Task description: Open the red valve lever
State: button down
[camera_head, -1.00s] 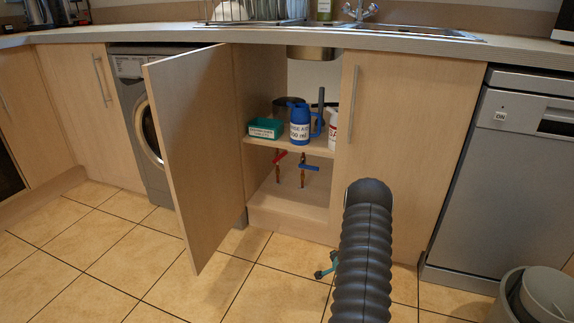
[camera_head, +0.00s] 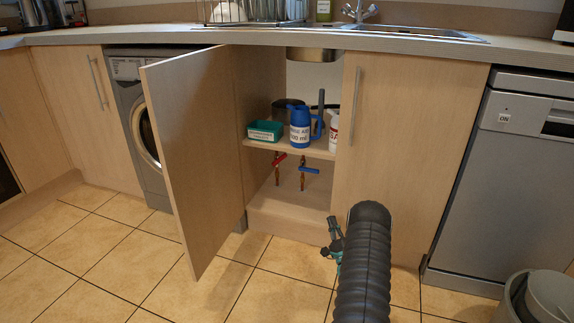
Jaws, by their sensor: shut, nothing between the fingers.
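The red valve lever (camera_head: 280,159) is small, on a copper pipe inside the open cabinet under the sink, just below the shelf. It slants up to the right. A blue valve lever (camera_head: 310,170) on a second copper pipe is to its right. My gripper (camera_head: 333,232) is in front of the cabinet, below and to the right of the red lever in the picture, and apart from it. It is shut and empty. My dark ribbed arm hides part of it.
The left cabinet door (camera_head: 195,155) stands open toward me. The right door (camera_head: 405,150) is shut. The shelf (camera_head: 260,143) above the valves holds a green box (camera_head: 265,131), a blue jug (camera_head: 301,127) and a white container (camera_head: 333,130). A bin (camera_head: 540,298) stands at the lower right.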

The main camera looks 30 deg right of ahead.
aim_at(285, 155)
jog(key=i, duration=0.9)
